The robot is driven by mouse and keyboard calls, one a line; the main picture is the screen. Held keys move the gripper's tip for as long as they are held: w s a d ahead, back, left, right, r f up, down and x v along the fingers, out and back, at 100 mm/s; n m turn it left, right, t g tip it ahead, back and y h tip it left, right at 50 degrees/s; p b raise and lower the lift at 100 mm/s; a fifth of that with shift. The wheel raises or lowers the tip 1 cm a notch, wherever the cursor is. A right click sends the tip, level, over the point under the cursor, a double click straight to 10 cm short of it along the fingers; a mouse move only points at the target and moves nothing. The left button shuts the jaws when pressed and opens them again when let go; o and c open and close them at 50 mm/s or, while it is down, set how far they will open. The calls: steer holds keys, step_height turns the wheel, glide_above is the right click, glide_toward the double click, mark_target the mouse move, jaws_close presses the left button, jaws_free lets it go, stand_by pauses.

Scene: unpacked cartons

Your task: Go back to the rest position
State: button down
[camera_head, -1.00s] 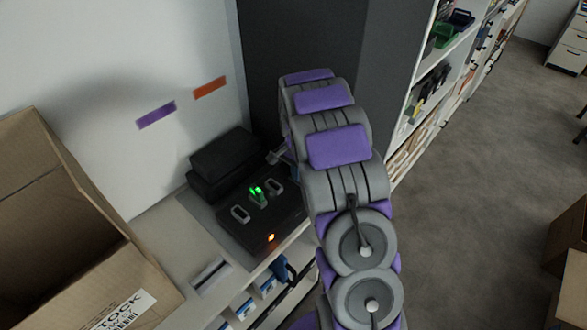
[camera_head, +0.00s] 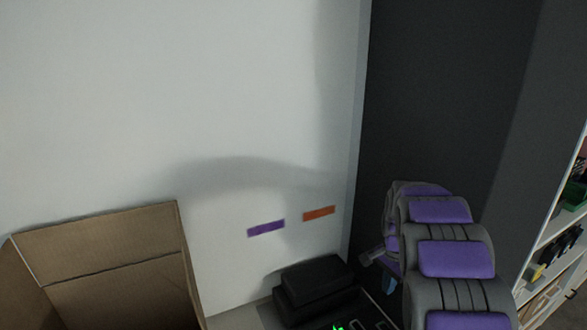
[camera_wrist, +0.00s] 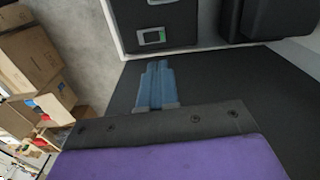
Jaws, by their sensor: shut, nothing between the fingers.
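My gripper (camera_wrist: 156,84) shows in the wrist view with its blue fingers together and nothing between them. The fingers show against a dark flat surface. In the head view my grey and purple arm is at the lower right, bent over beside the dark column. The gripper is mostly hidden there behind the arm.
An open carton (camera_head: 110,265) stands at the lower left. Black boxes (camera_head: 313,281) sit by the wall, below purple (camera_head: 266,228) and orange (camera_head: 319,213) labels. A dark column (camera_head: 440,100) and shelves (camera_head: 556,250) are at right. Cartons (camera_wrist: 30,55) show left in the wrist view.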

steer(key=s+a+r+n, duration=0.3)
steer(key=s+a+r, duration=0.35)
steer(key=s, duration=0.35)
steer(key=s+a+n, duration=0.3)
steer(key=s, duration=0.6)
steer(key=s+a+n+g, duration=0.1)
steer(key=s+a+n, duration=0.3)
steer(key=s, duration=0.6)
steer(key=s+a+n, duration=0.3)
steer(key=s, duration=0.7)
steer(key=shift+s+a+f+g+b, duration=0.15)
steer(key=shift+f+g+b, duration=0.2)
steer(key=shift+g, duration=0.05)
